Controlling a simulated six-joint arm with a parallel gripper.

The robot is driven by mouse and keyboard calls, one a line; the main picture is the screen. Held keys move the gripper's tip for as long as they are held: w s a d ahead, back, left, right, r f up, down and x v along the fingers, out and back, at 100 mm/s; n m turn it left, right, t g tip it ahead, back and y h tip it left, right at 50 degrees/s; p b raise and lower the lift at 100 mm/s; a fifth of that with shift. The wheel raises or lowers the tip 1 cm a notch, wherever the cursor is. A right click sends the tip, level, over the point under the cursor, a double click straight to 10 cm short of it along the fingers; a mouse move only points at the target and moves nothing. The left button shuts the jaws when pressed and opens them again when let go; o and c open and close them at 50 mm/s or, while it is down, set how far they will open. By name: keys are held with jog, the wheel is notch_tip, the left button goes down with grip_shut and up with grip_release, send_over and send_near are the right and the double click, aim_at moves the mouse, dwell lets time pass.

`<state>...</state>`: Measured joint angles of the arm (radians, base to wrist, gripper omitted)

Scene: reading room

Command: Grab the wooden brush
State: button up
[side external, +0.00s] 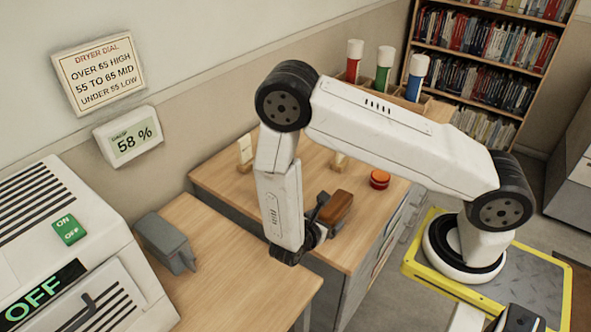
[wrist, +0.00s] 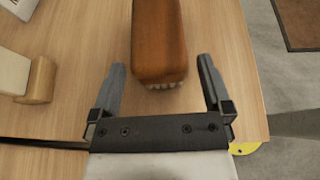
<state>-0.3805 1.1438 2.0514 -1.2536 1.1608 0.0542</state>
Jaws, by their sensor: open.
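The wooden brush (side external: 335,210) lies on the wooden desk, just right of my gripper in the side view. In the wrist view the brush (wrist: 158,40) is a brown block with pale bristles showing at its near end, and its far end runs out of the frame. My gripper (wrist: 161,80) is open, with one finger on each side of the brush's near end and gaps on both sides. Nothing is between the fingertips except part of that near end. In the side view my gripper (side external: 312,222) is partly hidden by my arm.
Red, green and blue tubes (side external: 384,68) stand behind. A grey device (side external: 168,243) and a white machine marked OFF (side external: 85,250) are at left. A wooden-handled block (wrist: 38,80) lies left.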

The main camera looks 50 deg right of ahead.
jog(key=shift+x, duration=1.6)
jog(key=c, duration=1.3)
jog(key=shift+r, duration=0.15)
jog(key=shift+r, duration=4.85)
